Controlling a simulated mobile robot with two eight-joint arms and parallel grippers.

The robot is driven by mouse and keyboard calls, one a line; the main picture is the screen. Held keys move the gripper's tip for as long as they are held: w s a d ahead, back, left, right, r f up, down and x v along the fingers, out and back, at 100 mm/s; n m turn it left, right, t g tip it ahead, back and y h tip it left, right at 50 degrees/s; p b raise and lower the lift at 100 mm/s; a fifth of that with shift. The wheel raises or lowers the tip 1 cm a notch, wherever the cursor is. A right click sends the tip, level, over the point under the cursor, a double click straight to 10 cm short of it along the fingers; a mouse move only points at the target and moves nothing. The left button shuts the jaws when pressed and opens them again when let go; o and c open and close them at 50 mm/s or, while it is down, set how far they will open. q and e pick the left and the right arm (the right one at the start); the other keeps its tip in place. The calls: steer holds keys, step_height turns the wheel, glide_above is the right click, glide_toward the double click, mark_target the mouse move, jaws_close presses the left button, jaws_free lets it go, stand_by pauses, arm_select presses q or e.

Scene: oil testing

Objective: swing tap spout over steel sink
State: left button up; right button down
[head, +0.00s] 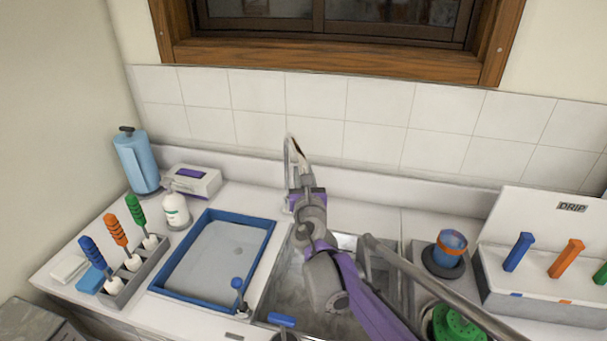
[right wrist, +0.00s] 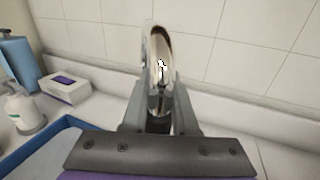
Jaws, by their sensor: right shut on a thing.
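The steel sink (head: 278,287) is set in the counter at the middle of the head view, partly hidden under my right arm. The shiny metal tap spout (head: 289,146) rises behind the sink near the tiled wall. It also shows in the right wrist view (right wrist: 158,45) as a narrow curved loop between the fingers. My right gripper (head: 297,178) is shut on the tap spout; in the right wrist view its grey fingers (right wrist: 159,95) sit on either side of it. The tap's base is mostly hidden by the gripper, so I cannot tell exactly where the spout points. My left gripper is not in view.
A blue-rimmed tray (head: 197,303) lies left of the sink. A soap bottle (head: 176,209), a tissue box (head: 196,180) and a blue roll (head: 136,162) stand behind it. Right of the sink are an orange-and-blue cup (head: 450,247) and a white "DRIP" case (head: 543,230).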

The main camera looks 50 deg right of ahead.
steer(key=c, duration=0.7)
jaws_free()
steer(key=v, duration=1.1)
steer(key=shift+c, duration=0.3)
